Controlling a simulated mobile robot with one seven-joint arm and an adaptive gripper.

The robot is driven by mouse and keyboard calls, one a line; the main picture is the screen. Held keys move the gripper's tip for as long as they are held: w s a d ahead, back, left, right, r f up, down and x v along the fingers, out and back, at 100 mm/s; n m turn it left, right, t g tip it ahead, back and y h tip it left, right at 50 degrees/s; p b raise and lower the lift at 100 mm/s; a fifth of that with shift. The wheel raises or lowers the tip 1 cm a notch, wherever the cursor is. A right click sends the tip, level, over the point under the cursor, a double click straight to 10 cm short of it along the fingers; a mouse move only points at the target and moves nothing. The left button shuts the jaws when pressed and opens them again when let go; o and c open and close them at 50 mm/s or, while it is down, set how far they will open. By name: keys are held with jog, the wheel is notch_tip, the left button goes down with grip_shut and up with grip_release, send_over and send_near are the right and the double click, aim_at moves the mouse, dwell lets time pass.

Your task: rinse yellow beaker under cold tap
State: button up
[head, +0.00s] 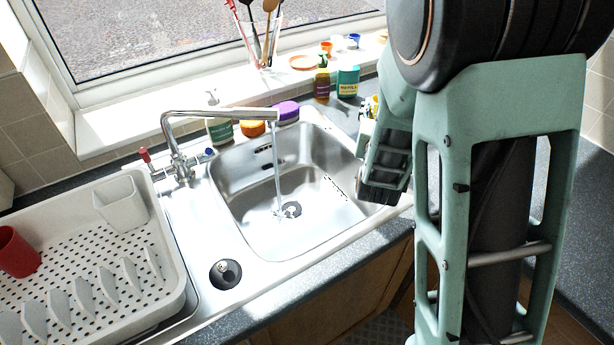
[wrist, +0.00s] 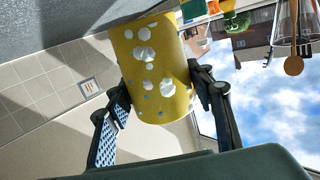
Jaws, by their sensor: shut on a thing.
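The yellow beaker (wrist: 170,62) shows in the wrist view with white foam-like blotches and small spots on its side. My gripper (wrist: 160,92) is shut on it, one finger on each side. In the head view my arm covers most of the gripper, and I cannot clearly make out the beaker there. The tap (head: 222,114) arches over the steel sink, and water (head: 278,175) runs from its spout into the basin. The tap has a blue handle (head: 208,153) on the right and a red handle (head: 145,156) on the left.
The sink basin (head: 250,215) is empty apart from the water. A white drying rack (head: 165,290) at left holds a red cup (head: 17,252) and a white container (head: 120,203). Bottles, including a teal one (head: 348,82), and a utensil jar (head: 262,45) stand behind the sink.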

jog(key=s+a+f+m+g+h+p, duration=0.1)
jog(key=s+a+f+m+g+p, duration=0.25)
jog(key=s+a, duration=0.55)
jog(key=s+a+f+m+g+h+p, duration=0.15)
jog(key=s+a+m+g+p, duration=0.35)
jog(key=s, duration=0.6)
jog(key=w+a+f+b, duration=0.2)
jog(key=w+a, duration=0.2)
jog(key=w, duration=0.2)
jog(key=w+a+f+n+t+b, duration=0.1)
jog(key=w+a+b, duration=0.1)
jog(key=w+a, duration=0.3)
jog(key=shift+w+a+f+y+b, duration=0.25)
jog(key=shift+w+f+y, duration=0.2)
jog(key=shift+w, duration=0.45)
jog(key=shift+w+d+r+n, duration=0.1)
jog(key=shift+d+n, duration=0.1)
jog(key=shift+n, duration=0.05)
jog(key=shift+w+d+p, duration=0.2)
jog(key=shift+d+p, duration=0.1)
jog(key=shift+p, duration=0.05)
jog(key=s+d+p, duration=0.1)
jog(key=s+d, duration=0.4)
jog(key=s, duration=0.2)
jog(key=shift+s, duration=0.3)
